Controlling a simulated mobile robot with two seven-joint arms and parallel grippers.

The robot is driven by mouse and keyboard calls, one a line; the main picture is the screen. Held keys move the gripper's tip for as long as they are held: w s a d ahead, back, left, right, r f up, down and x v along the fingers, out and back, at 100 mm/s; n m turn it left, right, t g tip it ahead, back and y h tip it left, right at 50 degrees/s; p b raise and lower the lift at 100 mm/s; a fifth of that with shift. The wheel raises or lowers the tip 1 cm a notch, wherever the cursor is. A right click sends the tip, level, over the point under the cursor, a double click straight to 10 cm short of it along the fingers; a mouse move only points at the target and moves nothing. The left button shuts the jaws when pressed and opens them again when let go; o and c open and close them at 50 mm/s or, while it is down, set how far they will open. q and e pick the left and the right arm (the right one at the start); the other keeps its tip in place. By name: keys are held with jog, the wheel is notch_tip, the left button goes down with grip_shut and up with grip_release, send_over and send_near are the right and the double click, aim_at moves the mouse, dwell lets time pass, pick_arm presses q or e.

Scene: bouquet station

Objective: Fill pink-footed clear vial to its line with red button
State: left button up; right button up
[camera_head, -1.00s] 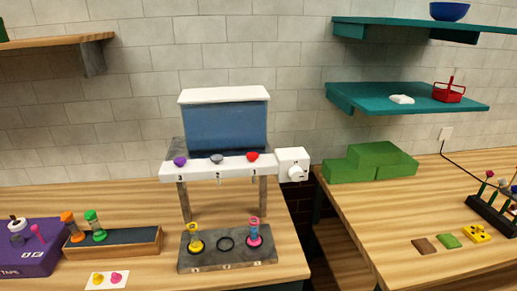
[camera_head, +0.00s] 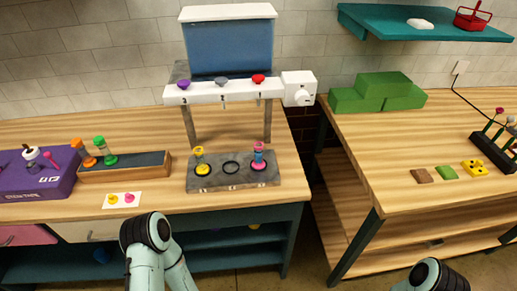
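The pink-footed vial (camera_head: 259,157) stands upright on the right spot of the grey base slab (camera_head: 233,182), below the dispenser. Its contents are too small to read. The red button (camera_head: 258,79) is on the dispenser's white front bar (camera_head: 223,93), above the label 1. A purple button (camera_head: 184,86) and a grey button (camera_head: 221,82) sit over 3 and 2. A yellow-footed vial (camera_head: 200,161) stands on the left spot; the middle ring (camera_head: 231,168) is empty. Parts of both my arms show at the bottom edge; neither gripper is in view.
A wooden rack (camera_head: 124,167) with orange and green vials, a purple box (camera_head: 35,174) and a card with two dots (camera_head: 122,200) are at left. A white dial box (camera_head: 299,89) adjoins the dispenser. A gap separates the right table (camera_head: 408,157), which carries green blocks (camera_head: 378,92).

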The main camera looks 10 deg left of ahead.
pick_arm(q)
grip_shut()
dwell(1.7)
